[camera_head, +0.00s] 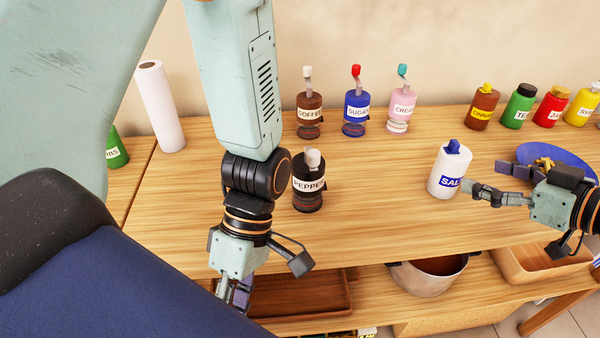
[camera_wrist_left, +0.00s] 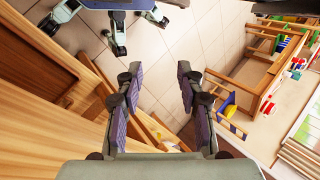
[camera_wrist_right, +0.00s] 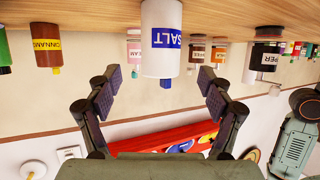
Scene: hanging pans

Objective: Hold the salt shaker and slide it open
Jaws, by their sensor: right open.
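The salt shaker (camera_head: 447,178) is a white cylinder with a blue top and a blue label, standing upright on the wooden counter.
A black pepper shaker (camera_head: 308,184) stands left of the salt. Coffee (camera_head: 309,116), sugar (camera_head: 355,112) and cream (camera_head: 400,112) bottles line the back. A blue plate (camera_head: 560,160) lies behind my right gripper. A pot (camera_head: 425,276) sits on the lower shelf.

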